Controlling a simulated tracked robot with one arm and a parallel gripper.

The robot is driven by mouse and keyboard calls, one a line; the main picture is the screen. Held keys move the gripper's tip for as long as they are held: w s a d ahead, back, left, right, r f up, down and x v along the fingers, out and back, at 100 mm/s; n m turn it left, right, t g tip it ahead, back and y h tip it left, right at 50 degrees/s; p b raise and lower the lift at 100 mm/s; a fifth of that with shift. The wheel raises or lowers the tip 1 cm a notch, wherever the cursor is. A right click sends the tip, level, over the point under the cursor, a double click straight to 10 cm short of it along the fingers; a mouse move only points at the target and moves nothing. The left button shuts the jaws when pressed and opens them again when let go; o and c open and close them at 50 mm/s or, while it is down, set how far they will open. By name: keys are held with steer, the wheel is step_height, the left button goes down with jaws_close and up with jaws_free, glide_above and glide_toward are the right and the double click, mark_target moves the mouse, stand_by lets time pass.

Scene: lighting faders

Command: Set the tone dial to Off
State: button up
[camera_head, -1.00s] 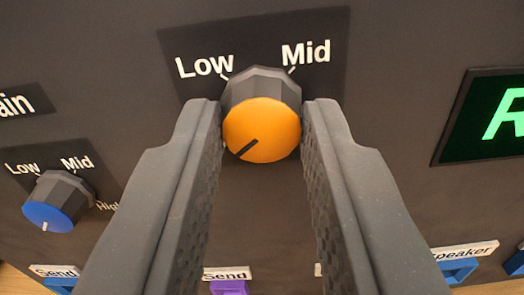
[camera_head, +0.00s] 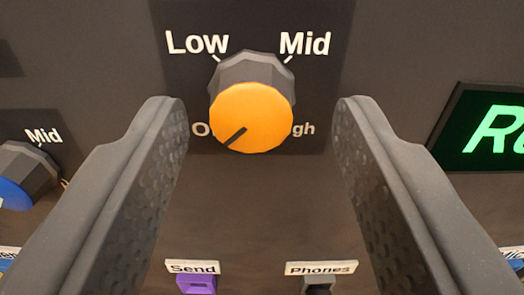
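An orange-faced dial (camera_head: 251,117) with a grey faceted rim sits on a dark panel in the upper middle. Its labels read Low at upper left, Mid at upper right, a partly hidden word starting with O at left, and one ending in "gh" at right. Its dark pointer line points to the lower left, below the O label. My gripper (camera_head: 258,105) is open, one finger on each side of the dial, with a clear gap to it on both sides. No label reading tone is in view.
A blue-faced dial (camera_head: 18,180) is at the left edge, partly behind my left finger. A green-lettered display (camera_head: 490,128) is at right. Below are a purple piece (camera_head: 198,284) under a Send label and a dark piece (camera_head: 318,285) under a Phones label.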

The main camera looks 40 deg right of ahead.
steer(key=shift+a+r, duration=0.1)
steer(key=shift+r, duration=0.05)
stand_by(0.3)
steer(key=shift+s+a, duration=0.2)
steer(key=shift+s, duration=0.05)
steer(key=b+v, duration=0.6)
steer(key=v, duration=0.4)
steer(key=shift+s+a, duration=0.2)
steer(key=shift+a, duration=0.05)
steer(key=b, duration=0.3)
steer(key=shift+s+a+f, duration=0.2)
steer(key=shift+f, duration=0.05)
steer(key=b+v, duration=0.2)
steer(key=b, duration=0.3)
steer(key=shift+d+r, duration=0.1)
steer(key=shift+d, duration=0.1)
